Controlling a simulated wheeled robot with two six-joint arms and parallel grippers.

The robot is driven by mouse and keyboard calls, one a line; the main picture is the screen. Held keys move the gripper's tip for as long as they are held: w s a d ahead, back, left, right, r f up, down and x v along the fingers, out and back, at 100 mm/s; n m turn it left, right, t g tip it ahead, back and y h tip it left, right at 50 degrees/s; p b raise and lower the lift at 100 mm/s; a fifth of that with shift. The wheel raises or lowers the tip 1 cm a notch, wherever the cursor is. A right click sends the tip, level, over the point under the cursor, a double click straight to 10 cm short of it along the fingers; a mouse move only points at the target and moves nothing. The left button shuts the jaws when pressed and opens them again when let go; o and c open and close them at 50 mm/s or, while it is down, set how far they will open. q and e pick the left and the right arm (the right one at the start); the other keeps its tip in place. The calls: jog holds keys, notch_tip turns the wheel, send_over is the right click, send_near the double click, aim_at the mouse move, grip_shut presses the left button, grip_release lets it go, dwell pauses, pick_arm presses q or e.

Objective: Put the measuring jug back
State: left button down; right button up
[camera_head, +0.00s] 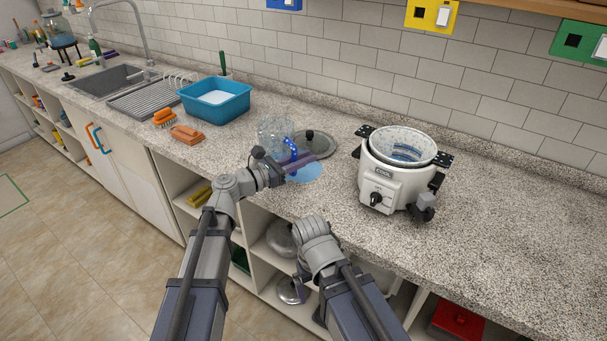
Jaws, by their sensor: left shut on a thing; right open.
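The measuring jug (270,130) is clear with a blue handle and is above or on the counter, left of centre. My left gripper (296,161) is shut at the jug's blue handle, partly covering it. I cannot tell whether the jug's base touches the counter. A light blue round mat (307,174) lies just in front of the jug, partly behind my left gripper. My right arm comes in low at the front of the counter; its fingers do not show.
A round metal lid (321,148) with a black knob lies right behind the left gripper. A white cooker (382,179) holding a bowl (402,138) stands further right. The counter's right side is clear.

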aim_at(295, 174)
pick_arm(q)
jog(key=shift+f+b, duration=1.8)
jog(key=shift+f, duration=0.1)
jog(key=shift+f, duration=0.1)
jog(key=c, duration=0.8)
grip_release()
jog(key=shift+r, duration=0.3)
jog(key=v, duration=1.2)
jog(key=shift+f, duration=0.1)
